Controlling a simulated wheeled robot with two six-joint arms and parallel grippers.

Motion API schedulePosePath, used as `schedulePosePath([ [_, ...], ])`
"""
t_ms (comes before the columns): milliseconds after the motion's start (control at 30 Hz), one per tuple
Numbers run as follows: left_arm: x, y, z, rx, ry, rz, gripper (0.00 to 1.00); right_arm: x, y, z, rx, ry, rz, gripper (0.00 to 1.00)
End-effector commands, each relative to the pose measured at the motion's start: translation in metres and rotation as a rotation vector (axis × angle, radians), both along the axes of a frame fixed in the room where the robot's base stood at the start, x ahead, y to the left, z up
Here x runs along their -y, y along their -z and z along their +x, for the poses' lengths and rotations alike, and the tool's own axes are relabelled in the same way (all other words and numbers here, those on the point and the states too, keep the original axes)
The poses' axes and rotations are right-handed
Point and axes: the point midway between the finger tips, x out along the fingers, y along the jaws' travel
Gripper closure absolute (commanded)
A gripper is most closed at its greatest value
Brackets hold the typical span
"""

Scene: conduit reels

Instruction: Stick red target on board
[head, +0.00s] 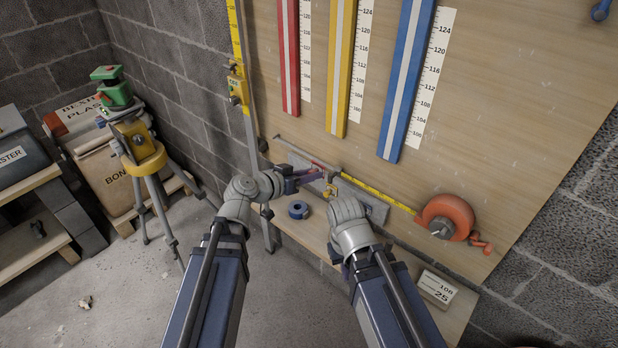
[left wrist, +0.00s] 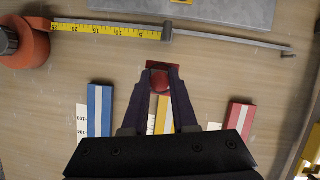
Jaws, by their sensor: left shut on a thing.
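The red target (left wrist: 163,66) is a small red square with a rounded red knob, seen between my left fingertips in the left wrist view. My left gripper (left wrist: 161,84) is shut on the knob. The square faces the wooden board (head: 520,130); I cannot tell whether it touches it. In the head view my left gripper (head: 322,174) is at the lower part of the board, just below a thin grey rod. My right gripper (head: 336,254) is lower, mostly hidden by its own wrist, so its jaws cannot be read.
An orange tape measure (head: 446,217) has its yellow tape (head: 378,195) drawn out leftward along the board. Red (head: 289,60), yellow (head: 339,80) and blue (head: 405,85) strips hang above, beside scales. A tripod (head: 138,150) stands left.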

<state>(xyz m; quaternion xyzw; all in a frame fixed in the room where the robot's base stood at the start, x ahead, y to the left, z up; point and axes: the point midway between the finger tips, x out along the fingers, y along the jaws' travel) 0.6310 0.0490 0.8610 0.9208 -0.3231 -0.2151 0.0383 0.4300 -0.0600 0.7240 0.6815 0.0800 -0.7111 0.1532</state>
Motion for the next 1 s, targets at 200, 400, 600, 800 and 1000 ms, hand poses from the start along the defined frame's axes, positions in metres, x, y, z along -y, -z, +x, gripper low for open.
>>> schedulePosePath([
  [200,0.010,0.000,0.016,0.001,0.001,0.000,1.00,0.000,0.000,0.000,0.000,0.000,0.000,1.00],
  [400,0.022,0.000,0.031,0.000,0.001,0.000,1.00,0.000,0.000,0.000,0.000,0.000,0.000,1.00],
  [600,0.034,0.000,0.047,0.001,0.001,0.000,1.00,0.000,0.000,0.000,0.000,0.000,0.000,1.00],
  [800,0.044,0.000,0.062,0.000,0.001,0.000,1.00,0.000,0.000,0.000,0.000,0.000,0.000,1.00],
  [1000,0.054,0.000,0.076,0.001,0.000,0.001,1.00,0.000,0.000,0.000,0.000,0.000,0.000,1.00],
])
